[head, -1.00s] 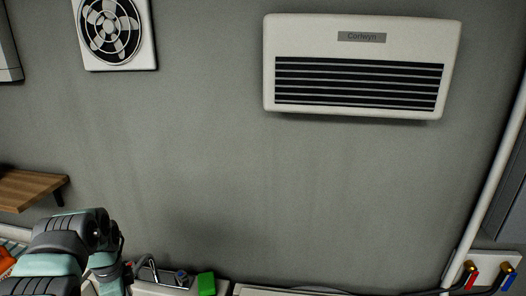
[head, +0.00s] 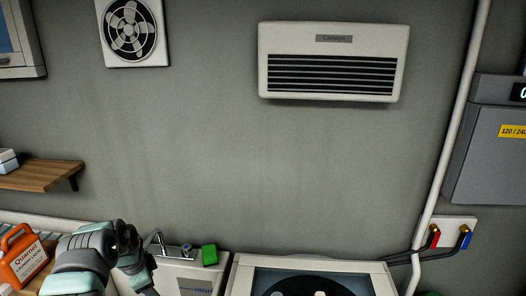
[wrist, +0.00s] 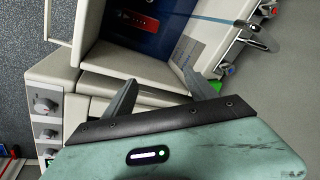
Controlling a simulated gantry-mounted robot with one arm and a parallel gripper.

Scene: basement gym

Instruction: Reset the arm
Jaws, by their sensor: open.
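My gripper (wrist: 160,90) shows in the wrist view with its two dark fingers spread apart and nothing between them. Its teal body fills the bottom of that view. Beyond the fingers is a pale appliance with an open, dark blue interior (wrist: 128,38). In the head view my teal and grey arm is at the lower left, and its gripper end cannot be made out there.
A dark-windowed panel (head: 243,275) is at bottom centre. A wooden shelf (head: 40,176) and wall heater (head: 333,62) are above. The wall between is bare.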

